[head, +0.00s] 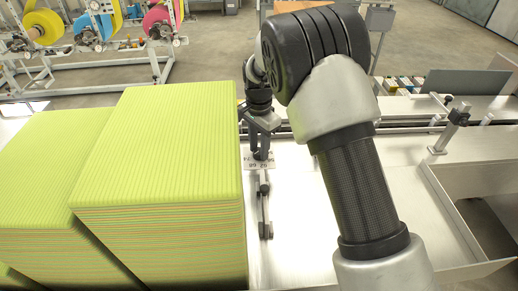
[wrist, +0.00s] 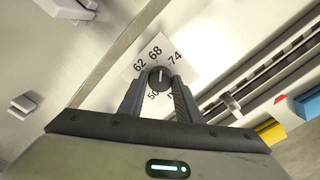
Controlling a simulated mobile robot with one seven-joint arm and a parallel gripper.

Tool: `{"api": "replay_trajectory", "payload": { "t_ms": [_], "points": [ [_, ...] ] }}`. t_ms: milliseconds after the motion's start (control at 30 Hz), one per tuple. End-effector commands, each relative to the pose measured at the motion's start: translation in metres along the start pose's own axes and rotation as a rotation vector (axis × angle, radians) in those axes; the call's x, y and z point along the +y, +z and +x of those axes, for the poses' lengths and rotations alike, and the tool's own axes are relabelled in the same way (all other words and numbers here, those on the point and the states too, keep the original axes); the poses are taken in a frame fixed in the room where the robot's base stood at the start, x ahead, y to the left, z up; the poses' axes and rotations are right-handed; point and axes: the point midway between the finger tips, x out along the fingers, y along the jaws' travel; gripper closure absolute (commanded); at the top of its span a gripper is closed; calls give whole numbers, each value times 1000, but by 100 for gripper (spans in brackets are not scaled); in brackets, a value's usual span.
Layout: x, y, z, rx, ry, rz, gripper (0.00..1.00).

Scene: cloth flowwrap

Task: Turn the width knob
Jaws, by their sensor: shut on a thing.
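The width knob (wrist: 160,75) is a small round black knob with a white pointer line, seen in the wrist view. The line points roughly up the picture, near 68. The knob sits on a white dial label (wrist: 172,52) with 62, 68, 74 and 50 readable; another number is partly hidden by a finger. My gripper (wrist: 160,84) is shut on the knob, one finger on each side. In the head view my gripper (head: 261,156) reaches down to the label (head: 259,164) on the metal table; the knob itself cannot be made out there.
Tall stacks of yellow-green cloths (head: 165,140) stand close on the left of my gripper. A slotted metal guide (head: 265,210) lies in front of the label. A metal bin (head: 480,215) is at the right. Rails (wrist: 270,70) run beside the label.

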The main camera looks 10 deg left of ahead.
Motion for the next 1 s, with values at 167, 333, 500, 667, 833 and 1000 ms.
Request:
{"api": "replay_trajectory", "payload": {
  "t_ms": [167, 333, 500, 667, 833, 1000],
  "points": [
    [-1, -1, 0, 0, -3, -167, 92],
    [-1, 0, 0, 0, -3, -327, 92],
    [-1, 0, -1, 1, -3, -489, 92],
    [-1, 0, -1, 1, -3, -641, 92],
    [-1, 0, -1, 1, -3, -796, 92],
    [-1, 0, -1, 1, -3, -930, 92]
  ]
}}
